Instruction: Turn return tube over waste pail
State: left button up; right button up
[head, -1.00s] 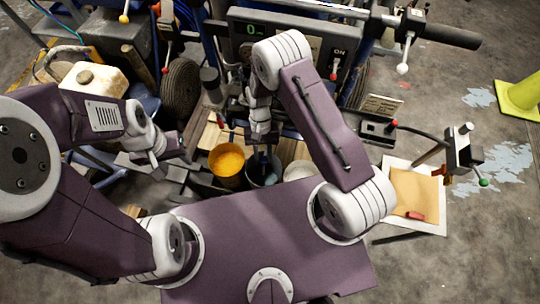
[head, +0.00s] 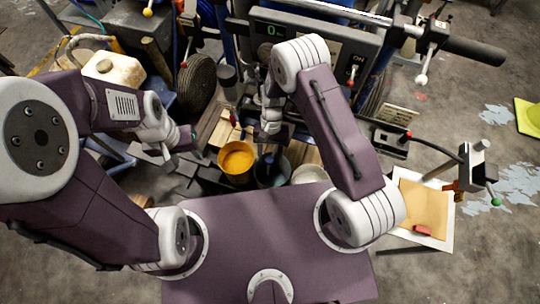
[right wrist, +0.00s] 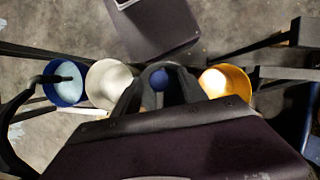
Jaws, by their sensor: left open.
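In the right wrist view a dark curved tube (right wrist: 45,80) reaches into a blue-rimmed pail (right wrist: 66,92). My left gripper (head: 178,152) is open, left of the orange-filled pail.
The line striper with its display (head: 300,35) and handlebar (head: 465,45) fills the back. A cream jug (head: 112,75) and wheel (head: 196,82) are at the left. A tan sheet (head: 420,205) lies at the right. Open concrete floor is at the far right.

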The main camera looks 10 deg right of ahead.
notch_tip(320, 180, up, 4)
jog(key=shift+w+f, duration=0.1)
jog(key=s+d+r, duration=0.7)
jog(key=d, duration=0.2)
jog(key=shift+s+p, duration=0.4)
jog(key=shift+p, duration=0.05)
jog(key=shift+r, duration=0.1)
jog(key=w+d+r+n+t, duration=0.1)
jog(key=r+t, duration=0.1)
jog(key=r, duration=0.3)
jog(key=w+d+r+n+t+p, duration=0.1)
jog(key=d+r+t, duration=0.1)
jog(key=r, duration=0.4)
jog(key=shift+w+r+t+h, duration=0.2)
jog(key=shift+t+h, duration=0.2)
jog(key=shift+t, duration=0.3)
jog(key=shift+s, duration=0.1)
